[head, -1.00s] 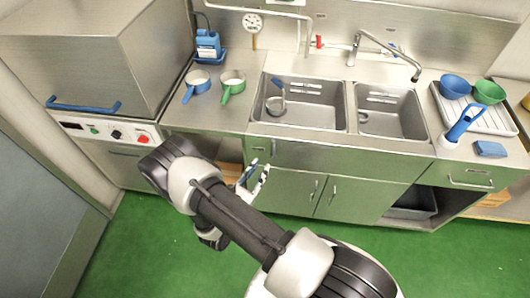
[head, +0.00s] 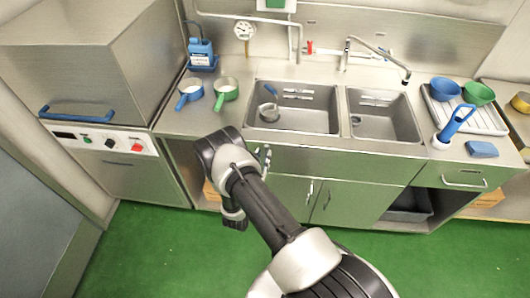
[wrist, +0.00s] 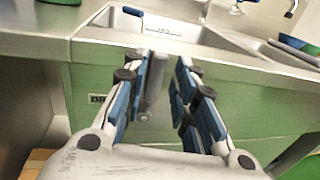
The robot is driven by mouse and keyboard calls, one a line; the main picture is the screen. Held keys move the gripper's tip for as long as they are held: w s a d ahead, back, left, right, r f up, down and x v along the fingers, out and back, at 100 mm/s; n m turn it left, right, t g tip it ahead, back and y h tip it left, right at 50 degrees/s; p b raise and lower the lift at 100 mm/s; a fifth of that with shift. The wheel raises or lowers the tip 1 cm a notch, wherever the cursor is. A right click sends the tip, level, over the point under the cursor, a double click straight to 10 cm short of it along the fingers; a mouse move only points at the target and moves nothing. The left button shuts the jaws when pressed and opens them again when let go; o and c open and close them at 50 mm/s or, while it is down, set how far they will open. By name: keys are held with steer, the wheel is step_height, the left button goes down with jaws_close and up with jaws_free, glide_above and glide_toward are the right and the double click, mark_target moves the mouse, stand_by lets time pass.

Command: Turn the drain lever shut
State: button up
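The drain lever (wrist: 155,82) is a grey bar on the sink cabinet's front, standing nearly upright in the wrist view, with a round end low down. A partly hidden label (wrist: 97,98) is left of it. My gripper (wrist: 165,70) is open, its blue-padded fingers on both sides of the lever. The lever looks closer to the left finger; I cannot tell whether they touch. In the head view my arm hides most of the gripper, just in front of the cabinet below the left sink basin (head: 312,122).
A strainer-like cup (head: 268,112) sits in the left basin. The cabinet doors (head: 345,200) have protruding handles. The green floor in front is clear.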

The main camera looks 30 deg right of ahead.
mark_target(266, 149)
steer(key=shift+x, duration=1.8)
steer(key=shift+c, duration=0.5)
jaws_close()
